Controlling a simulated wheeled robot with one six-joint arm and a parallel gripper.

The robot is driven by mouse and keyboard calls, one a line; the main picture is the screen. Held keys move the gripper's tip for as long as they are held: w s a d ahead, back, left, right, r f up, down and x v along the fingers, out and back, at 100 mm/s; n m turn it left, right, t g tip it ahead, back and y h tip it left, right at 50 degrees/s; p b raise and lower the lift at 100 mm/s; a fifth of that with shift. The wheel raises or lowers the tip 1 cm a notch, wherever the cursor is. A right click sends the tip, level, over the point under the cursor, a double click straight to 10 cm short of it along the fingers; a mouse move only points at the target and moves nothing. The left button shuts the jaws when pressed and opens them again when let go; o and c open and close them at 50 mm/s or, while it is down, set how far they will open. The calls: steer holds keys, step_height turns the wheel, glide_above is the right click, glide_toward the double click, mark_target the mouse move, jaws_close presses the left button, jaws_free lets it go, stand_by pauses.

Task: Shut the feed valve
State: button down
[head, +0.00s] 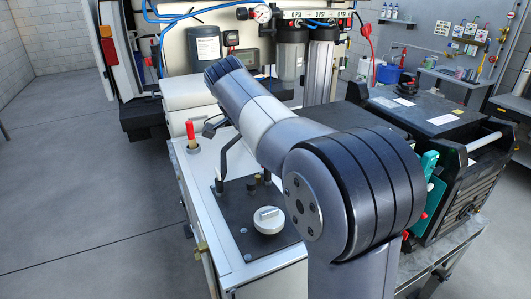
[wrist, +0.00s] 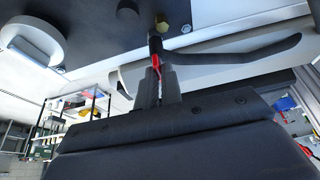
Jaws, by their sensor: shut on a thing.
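A black bent lever (head: 224,160) rises from the dark panel (head: 235,230) on the white bench top, and I take it for the feed valve's handle. In the wrist view the lever (wrist: 235,48) runs off to the right. My gripper (wrist: 160,75) is shut at the lever's near end, with a narrow red piece (wrist: 157,62) showing between the fingers. The exact contact is too small to tell. In the head view my arm hides most of the gripper.
A round white knob (head: 268,219) sits on the panel near the lever, and a red-handled fitting (head: 191,132) stands on the bench's left side. A black case (head: 440,165) is close on the right. Filter housings (head: 292,55) and a gauge (head: 262,13) stand behind. The left floor is clear.

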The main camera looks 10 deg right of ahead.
stand_by(0.4)
steer(key=c, duration=1.6)
jaws_free()
steer(key=v, duration=1)
steer(key=shift+a+r, duration=0.1)
steer(key=shift+r, duration=0.3)
steer(key=shift+f, duration=0.1)
steer(key=x, duration=1)
steer(key=shift+f, duration=0.35)
steer(key=shift+r, duration=0.1)
